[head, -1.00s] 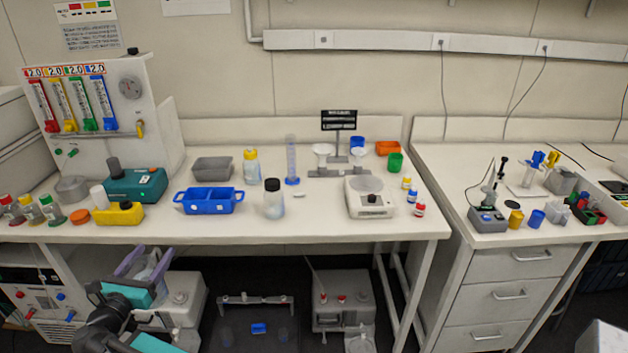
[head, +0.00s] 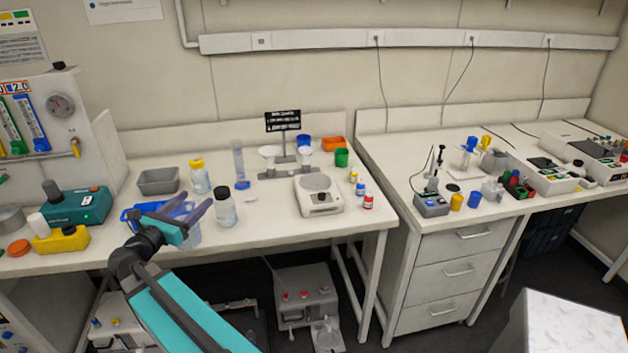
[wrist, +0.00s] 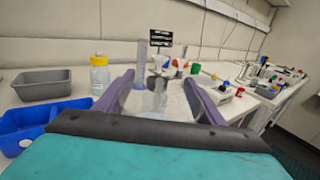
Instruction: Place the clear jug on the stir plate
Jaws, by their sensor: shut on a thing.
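My gripper (head: 197,205) is shut on the clear jug (head: 188,236), which shows below and behind the purple fingers in the head view. In the wrist view the see-through jug (wrist: 160,101) sits between the two fingers. Its outline is faint, and the fingers hide part of it. The gripper is above the front of the left bench, in front of the blue tray. A white device with a round grey top and a dark knob (head: 320,196), which looks like the stir plate, stands to the right on the same bench. Its top is empty.
A black-capped bottle (head: 225,209) stands close to the right of the gripper. A yellow-capped bottle (head: 199,177), a blue cylinder (head: 239,160) and a funnel stand (head: 285,165) are behind. Small vials (head: 368,201) flank the white device's right. Bare bench (head: 275,222) lies before it.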

